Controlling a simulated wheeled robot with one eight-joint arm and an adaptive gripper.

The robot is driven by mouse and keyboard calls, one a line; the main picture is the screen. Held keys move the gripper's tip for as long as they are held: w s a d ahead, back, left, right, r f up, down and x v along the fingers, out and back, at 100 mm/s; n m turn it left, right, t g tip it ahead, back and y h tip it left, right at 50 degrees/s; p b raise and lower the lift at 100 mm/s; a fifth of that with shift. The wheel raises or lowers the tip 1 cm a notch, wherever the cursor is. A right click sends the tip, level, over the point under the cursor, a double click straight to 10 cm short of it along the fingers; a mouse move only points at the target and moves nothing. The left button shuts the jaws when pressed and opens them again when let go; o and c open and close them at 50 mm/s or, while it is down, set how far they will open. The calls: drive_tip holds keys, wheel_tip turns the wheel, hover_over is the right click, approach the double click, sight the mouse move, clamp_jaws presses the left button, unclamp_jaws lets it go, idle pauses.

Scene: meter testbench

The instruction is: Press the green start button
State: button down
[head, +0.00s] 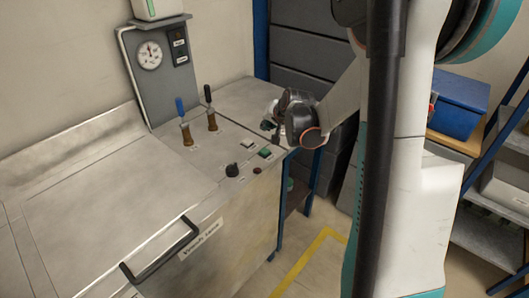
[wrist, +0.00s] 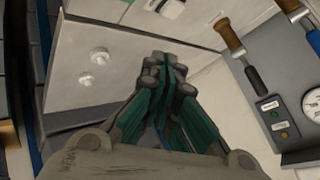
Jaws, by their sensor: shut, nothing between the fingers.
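The green start button (head: 265,153) sits on the right part of the bench top in the head view, near the front edge. My gripper (head: 271,124) is above the bench's right end, behind the button in the picture and apart from it. In the wrist view my gripper's fingers (wrist: 165,68) are together with nothing between them. I cannot make out the green button for certain in the wrist view.
A black knob (head: 232,170) and a small dark red button (head: 257,170) are near the green button. Two upright lever valves, blue (head: 181,108) and black (head: 208,95), stand further left. A gauge (head: 149,55) is on the back panel. A black handle (head: 165,255) sticks out in front.

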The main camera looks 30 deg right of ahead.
sight(267, 150)
drive_tip(key=shift+f+b, duration=2.65)
drive_tip(key=shift+f, duration=1.25)
drive_tip(key=shift+f, duration=0.15)
drive_tip(key=shift+f+b, duration=0.3)
drive_tip(key=shift+b, duration=0.15)
drive_tip(key=shift+f+b, duration=0.3)
drive_tip(key=shift+f, duration=0.1)
drive_tip(key=shift+r, duration=0.15)
drive_tip(key=shift+r+p, duration=0.6)
drive_tip(key=shift+r, duration=0.15)
drive_tip(key=shift+r+p, duration=1.75)
drive_tip(key=shift+r, duration=0.75)
